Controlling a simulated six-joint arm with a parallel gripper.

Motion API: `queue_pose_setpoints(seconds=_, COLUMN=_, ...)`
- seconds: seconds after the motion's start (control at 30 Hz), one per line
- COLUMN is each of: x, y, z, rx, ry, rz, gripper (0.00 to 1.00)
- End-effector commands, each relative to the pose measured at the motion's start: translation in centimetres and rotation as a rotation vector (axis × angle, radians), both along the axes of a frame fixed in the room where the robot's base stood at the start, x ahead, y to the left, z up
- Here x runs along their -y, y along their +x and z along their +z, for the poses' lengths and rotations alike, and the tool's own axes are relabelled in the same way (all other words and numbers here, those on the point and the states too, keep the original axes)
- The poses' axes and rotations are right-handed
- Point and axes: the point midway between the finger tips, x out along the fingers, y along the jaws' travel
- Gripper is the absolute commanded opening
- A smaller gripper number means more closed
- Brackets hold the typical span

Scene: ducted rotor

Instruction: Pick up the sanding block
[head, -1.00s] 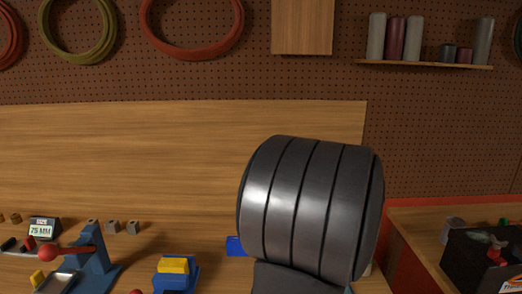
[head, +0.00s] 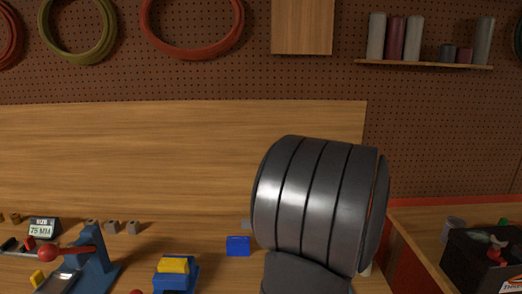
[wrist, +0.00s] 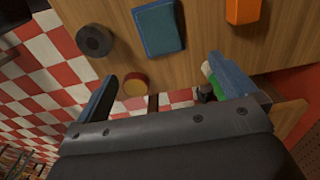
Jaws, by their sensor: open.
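No block is plainly marked as the sanding block. In the wrist view, a flat teal-blue rectangular block (wrist: 158,28) lies on the wooden bench, and an orange block (wrist: 243,10) lies to its right at the top edge. I cannot tell which, if either, is the sanding block. My gripper (wrist: 165,88) is open, its two dark blue fingers wide apart, with no object held between them. The teal block is ahead of the fingers, apart from them. The head view does not show my fingers; my large ribbed arm link hides part of the bench there.
A blue box (head: 238,246), a blue-and-yellow item (head: 174,268) and a lever press (head: 92,255) stand on the bench. A black bin (head: 470,262) is at right.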

Motion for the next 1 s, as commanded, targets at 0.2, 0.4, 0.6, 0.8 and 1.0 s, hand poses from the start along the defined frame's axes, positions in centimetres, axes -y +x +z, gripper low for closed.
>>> queue_pose_setpoints(seconds=0.2, x=0.0, y=0.0, z=-0.6, rx=0.001, ry=0.000, rz=0.001, gripper=1.00)
queue_pose_setpoints(seconds=0.4, x=0.0, y=0.0, z=-0.6, rx=0.001, ry=-0.001, rz=0.002, gripper=0.94)
queue_pose_setpoints(seconds=0.6, x=0.0, y=0.0, z=-0.6, rx=0.002, ry=-0.001, rz=0.002, gripper=0.66)
queue_pose_setpoints(seconds=0.8, x=0.0, y=0.1, z=-0.6, rx=0.002, ry=-0.002, rz=0.003, gripper=0.66)
queue_pose_setpoints(seconds=1.0, x=-1.4, y=3.7, z=-0.3, rx=-0.024, ry=-0.080, rz=0.019, gripper=0.66)
